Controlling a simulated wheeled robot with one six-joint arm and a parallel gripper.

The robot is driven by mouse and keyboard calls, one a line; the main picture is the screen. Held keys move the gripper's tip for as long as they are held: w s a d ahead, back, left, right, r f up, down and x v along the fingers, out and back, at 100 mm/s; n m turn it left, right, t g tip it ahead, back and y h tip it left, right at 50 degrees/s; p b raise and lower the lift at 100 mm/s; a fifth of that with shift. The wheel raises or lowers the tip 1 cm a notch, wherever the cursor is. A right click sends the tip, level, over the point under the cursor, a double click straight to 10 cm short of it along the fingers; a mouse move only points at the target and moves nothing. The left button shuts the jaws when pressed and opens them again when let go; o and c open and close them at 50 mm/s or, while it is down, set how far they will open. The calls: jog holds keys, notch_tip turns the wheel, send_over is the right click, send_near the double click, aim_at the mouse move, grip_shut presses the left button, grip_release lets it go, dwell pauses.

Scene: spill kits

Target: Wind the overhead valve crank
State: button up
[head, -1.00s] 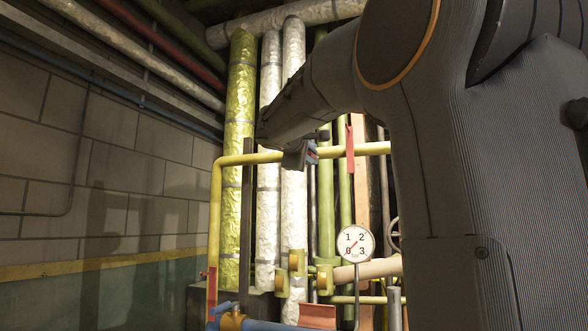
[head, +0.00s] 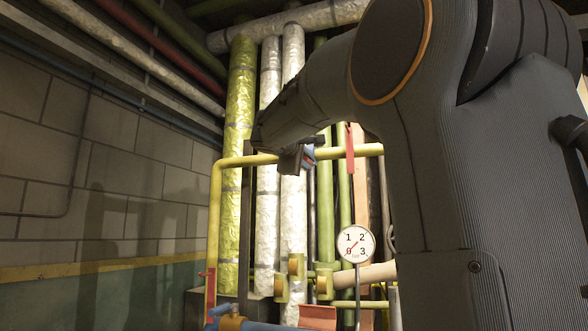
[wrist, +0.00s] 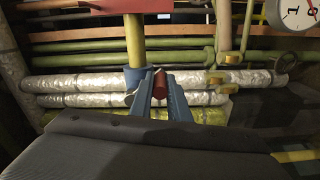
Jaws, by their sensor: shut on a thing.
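My gripper (wrist: 159,80) is shut on a short red handle (wrist: 160,88), which shows between its two blue fingers in the wrist view. Beside the fingers is a blue fitting (wrist: 135,76) at the end of a yellow pipe (wrist: 134,42). In the head view my gripper (head: 303,158) is small, up at the horizontal yellow pipe (head: 262,159), and partly hidden by its own wrist. The rest of the crank cannot be made out there. A round white gauge (head: 355,243) hangs lower right, its red needle pointing near 0; part of it shows in the wrist view (wrist: 294,13).
A red bar (head: 350,149) stands at the yellow pipe, right of my gripper. Silver-wrapped pipes (head: 293,205) and a yellow-wrapped pipe (head: 238,110) rise behind. Blue pipework (head: 240,324) is at the bottom. Open space lies left, before the block wall (head: 110,140).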

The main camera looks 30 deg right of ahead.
jog(key=shift+w+a+f+b, duration=0.2)
jog(key=shift+w+f+b, duration=0.1)
jog(key=shift+b, duration=0.25)
jog(key=shift+w+a+f+b, duration=0.25)
jog(key=shift+w+b, duration=0.05)
jog(key=shift+b, duration=0.15)
jog(key=shift+w+a+f+b, duration=0.2)
jog(key=shift+w+a+b, duration=0.1)
jog(key=shift+b, duration=0.1)
